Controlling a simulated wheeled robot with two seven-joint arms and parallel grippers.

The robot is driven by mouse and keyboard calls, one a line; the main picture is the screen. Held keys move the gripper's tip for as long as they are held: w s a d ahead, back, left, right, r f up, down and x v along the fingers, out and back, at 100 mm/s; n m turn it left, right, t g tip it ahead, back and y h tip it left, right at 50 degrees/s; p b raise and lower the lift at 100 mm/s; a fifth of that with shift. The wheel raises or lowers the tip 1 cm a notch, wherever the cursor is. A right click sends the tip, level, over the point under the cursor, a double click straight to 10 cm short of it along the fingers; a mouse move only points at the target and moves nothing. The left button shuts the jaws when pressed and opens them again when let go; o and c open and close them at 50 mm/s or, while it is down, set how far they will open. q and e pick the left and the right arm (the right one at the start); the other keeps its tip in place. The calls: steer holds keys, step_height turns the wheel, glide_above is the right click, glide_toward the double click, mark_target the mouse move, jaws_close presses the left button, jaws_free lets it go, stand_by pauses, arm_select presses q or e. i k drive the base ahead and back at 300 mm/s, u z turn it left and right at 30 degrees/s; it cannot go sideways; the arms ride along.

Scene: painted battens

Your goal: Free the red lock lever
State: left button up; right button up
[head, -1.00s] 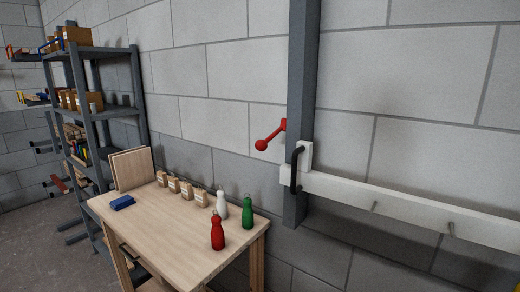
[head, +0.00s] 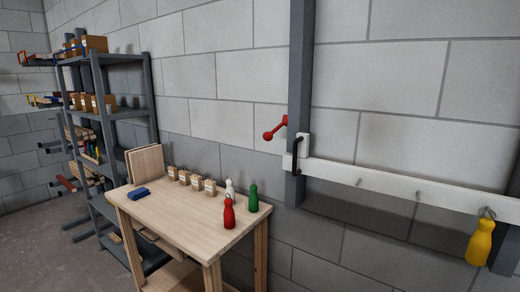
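The red lock lever (head: 275,129) is mounted on the grey upright post (head: 300,80). Its round knob points down and to the left. A white batten (head: 400,184) runs along the wall from the post to the right, with a black handle (head: 296,155) on a white block at its left end. The lever sits just above and left of this handle. Neither of my grippers is in view.
A wooden table (head: 180,217) stands left of the post with a red bottle (head: 229,213), green bottle (head: 253,198), white bottle (head: 230,188), small boxes and a blue block (head: 140,193). A yellow bottle (head: 480,243) hangs from a batten hook. A grey shelf (head: 106,130) stands left.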

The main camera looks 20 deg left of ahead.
mark_target(268, 136)
steer(key=k, duration=0.75)
steer(key=u, duration=0.6)
steer(key=i, duration=0.75)
steer(key=u, duration=0.45)
steer(key=i, duration=0.85)
steer(key=z, duration=1.1)
steer(key=i, duration=0.6)
steer(key=z, duration=0.55)
